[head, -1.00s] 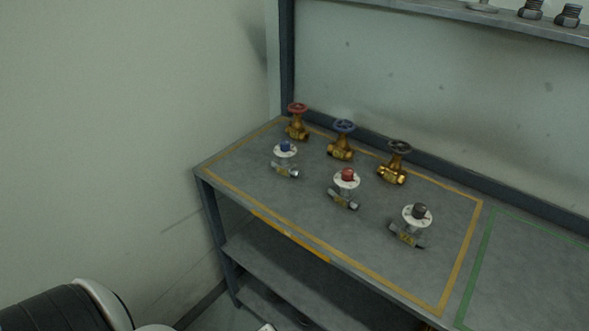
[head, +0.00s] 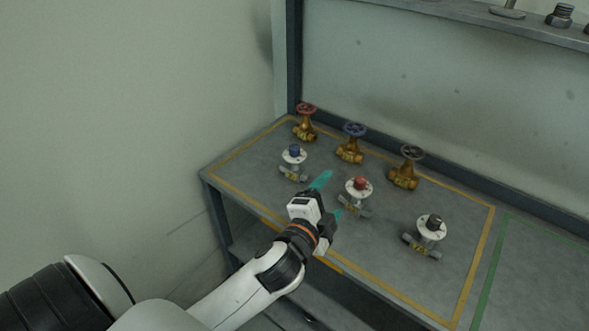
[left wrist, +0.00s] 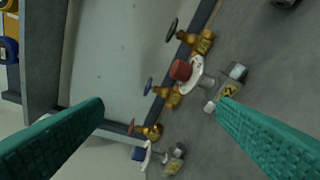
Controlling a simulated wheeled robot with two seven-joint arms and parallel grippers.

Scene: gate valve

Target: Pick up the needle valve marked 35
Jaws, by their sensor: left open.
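Three silver needle valves with white discs stand in the front row on the bench: blue-knobbed (head: 294,155), red-knobbed (head: 359,186) and black-knobbed (head: 431,228). Their yellow tags are too small to read, so I cannot tell which is marked 35. My left gripper (head: 330,197) is open and empty, its teal fingers just left of the red-knobbed valve in the head view. In the left wrist view the red-knobbed valve (left wrist: 196,73) lies beyond the fingers, nearer the right finger; the blue-knobbed one (left wrist: 148,157) is lower. My right gripper is not in view.
Several brass valves stand behind, with red (head: 305,124), blue (head: 352,144) and black (head: 408,168) handwheels. A yellow line frames all the valves on the grey bench (head: 390,238). A green-lined area (head: 480,300) lies right. A shelf (head: 470,20) with bolts hangs above.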

